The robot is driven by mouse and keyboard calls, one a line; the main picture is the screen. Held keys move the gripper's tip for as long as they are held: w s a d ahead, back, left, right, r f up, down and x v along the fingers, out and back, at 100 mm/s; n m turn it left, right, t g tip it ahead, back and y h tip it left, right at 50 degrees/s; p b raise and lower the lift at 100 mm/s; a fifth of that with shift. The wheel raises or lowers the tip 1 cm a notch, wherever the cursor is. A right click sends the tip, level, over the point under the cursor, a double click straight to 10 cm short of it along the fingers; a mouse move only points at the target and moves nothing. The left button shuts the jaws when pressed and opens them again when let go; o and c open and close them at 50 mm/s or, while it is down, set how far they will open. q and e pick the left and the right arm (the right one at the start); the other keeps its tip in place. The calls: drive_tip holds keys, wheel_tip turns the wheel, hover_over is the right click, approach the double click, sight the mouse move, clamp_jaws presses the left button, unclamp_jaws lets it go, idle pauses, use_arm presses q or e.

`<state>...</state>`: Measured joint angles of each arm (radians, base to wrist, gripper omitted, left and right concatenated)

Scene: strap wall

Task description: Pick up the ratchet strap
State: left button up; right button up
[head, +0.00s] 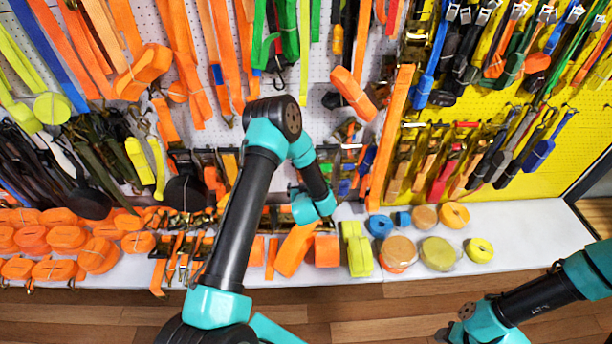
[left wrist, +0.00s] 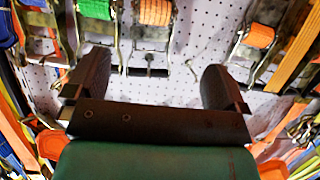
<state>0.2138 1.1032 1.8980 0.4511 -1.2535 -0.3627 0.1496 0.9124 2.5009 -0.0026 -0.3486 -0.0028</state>
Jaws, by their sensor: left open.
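Several ratchet straps hang on the wall, and I cannot tell which one the task means. In the left wrist view an orange ratchet strap (left wrist: 155,12) hangs on white pegboard beyond my left gripper (left wrist: 152,88). A green one (left wrist: 95,9) hangs to its left and another orange one (left wrist: 260,36) to its right. My left gripper is open, with its two dark fingers wide apart and nothing between them. In the head view its fingers are mostly hidden behind my teal wrist. My right arm is at the bottom right; its gripper's fingers are not clearly visible.
A white shelf (head: 530,235) runs below the wall, with several orange strap bundles (head: 97,255) at left and rolled straps (head: 438,254) at right. Yellow pegboard (head: 560,165) with hanging straps fills the right. The shelf's right end is clear.

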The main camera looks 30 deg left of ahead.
use_arm(q)
drive_tip(key=x, duration=1.2)
drive_tip(key=shift+w+f, duration=0.1)
drive_tip(key=shift+f, duration=0.05)
drive_tip(key=shift+x, duration=2.55)
drive_tip(key=shift+d, duration=0.15)
drive_tip(key=shift+c, duration=0.5)
drive_tip(key=c, duration=1.3)
drive_tip(key=shift+w+r, duration=0.15)
drive_tip(key=shift+r, duration=0.1)
drive_tip(key=shift+c, duration=0.5)
